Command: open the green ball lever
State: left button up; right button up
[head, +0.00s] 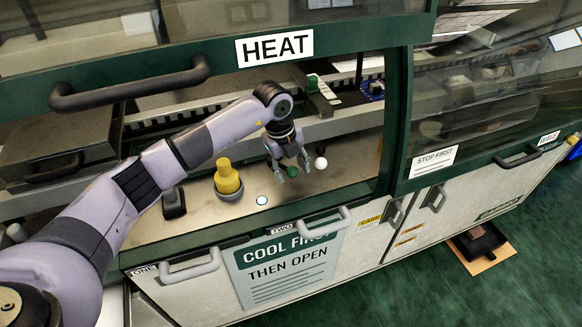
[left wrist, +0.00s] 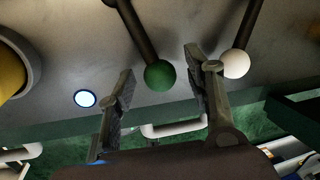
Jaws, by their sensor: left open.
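The green ball (head: 292,172) is the end of a dark lever rod over the grey panel. It also shows in the left wrist view (left wrist: 160,75), between the two fingers in the picture. My left gripper (head: 295,175) is open around or just before the green ball; I cannot tell whether either finger touches it. In the left wrist view the gripper (left wrist: 159,68) has clear gaps on both sides of the ball. The lever's far end is partly hidden by my wrist in the head view. My right gripper is not in view.
A white ball lever (head: 321,162) stands close to the right finger. A yellow knob (head: 227,178), a lit round button (head: 262,200) and a dark switch (head: 173,203) are to the left. The hood marked HEAT (head: 275,48) is above; a white handle (head: 324,223) is below.

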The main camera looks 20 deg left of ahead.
pick_arm(q)
notch_tip(320, 180, up, 12)
jog(key=s+a, duration=0.1)
jog(key=shift+s+a, duration=0.25)
jog(key=shift+s, duration=0.1)
jog(key=shift+f, duration=0.15)
